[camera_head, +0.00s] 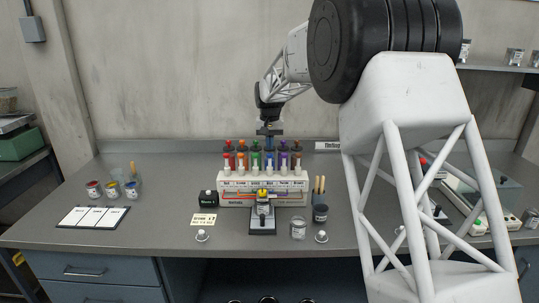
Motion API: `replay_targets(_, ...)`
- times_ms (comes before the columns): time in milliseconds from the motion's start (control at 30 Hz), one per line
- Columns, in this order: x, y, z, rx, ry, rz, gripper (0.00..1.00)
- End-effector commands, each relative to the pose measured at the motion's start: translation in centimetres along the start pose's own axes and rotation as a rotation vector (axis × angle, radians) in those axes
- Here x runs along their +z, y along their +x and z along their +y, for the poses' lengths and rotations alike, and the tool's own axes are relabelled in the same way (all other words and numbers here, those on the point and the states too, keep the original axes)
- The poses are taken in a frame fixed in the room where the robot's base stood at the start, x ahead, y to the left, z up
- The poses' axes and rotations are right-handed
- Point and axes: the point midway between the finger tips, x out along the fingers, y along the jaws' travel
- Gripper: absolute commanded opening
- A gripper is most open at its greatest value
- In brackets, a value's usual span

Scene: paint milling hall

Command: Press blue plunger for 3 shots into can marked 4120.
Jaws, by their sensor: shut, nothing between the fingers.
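A white dispenser (262,190) stands mid-bench with two rows of coloured-topped plungers. A blue one (269,144) is in the back row near the middle; blue also shows in the front row. My gripper (268,132) is shut and empty, pointing down at or just above the back blue plunger; I cannot tell whether it touches. No can's number is legible, so I cannot pick out 4120.
A card (203,220) and a black box (208,198) lie left of the dispenser. Small paint cans (113,188) and a white-panelled sheet (93,216) are at the left. My arm hides part of the right side. The bench between sheet and card is clear.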

Motion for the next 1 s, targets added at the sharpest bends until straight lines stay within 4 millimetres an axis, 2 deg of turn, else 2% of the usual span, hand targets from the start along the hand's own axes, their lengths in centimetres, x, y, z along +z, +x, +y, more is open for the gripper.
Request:
replay_targets(333, 0.0, -0.5, 0.0, 0.0, 0.0, 0.0, 0.0)
replay_targets(1000, 0.0, -4.8, 0.0, 0.0, 0.0, 0.0, 0.0)
